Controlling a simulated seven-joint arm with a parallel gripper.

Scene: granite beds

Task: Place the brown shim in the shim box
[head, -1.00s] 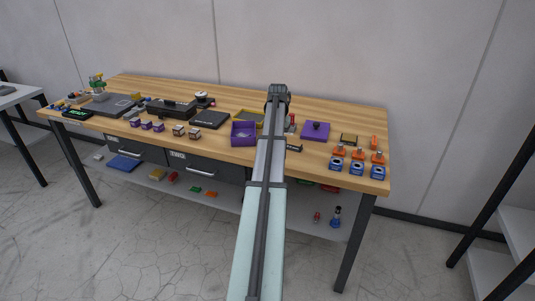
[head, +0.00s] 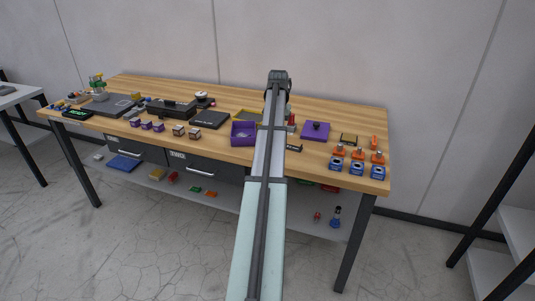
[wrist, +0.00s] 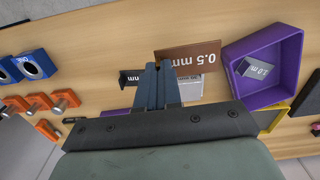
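The brown shim (wrist: 192,57), marked "0.5 mm", shows in the wrist view at the tips of my gripper (wrist: 158,66). The fingers are close together and shut on its left end. It looks larger than the other shims and appears raised off the table. The purple shim box (wrist: 292,64) is open, to the right of my gripper, with a grey "1.0 m..." shim (wrist: 258,68) inside. In the head view the box (head: 236,143) stands left of my arm. My gripper (head: 278,76) is seen from behind there, and the brown shim is hidden.
A black labelled piece (wrist: 130,78) and a pale piece (wrist: 190,89) lie beside and beneath the fingers. A purple lid (head: 315,131) with a black knob is right of my arm. Blue blocks (head: 357,169) and orange pieces (head: 357,154) stand at the right end.

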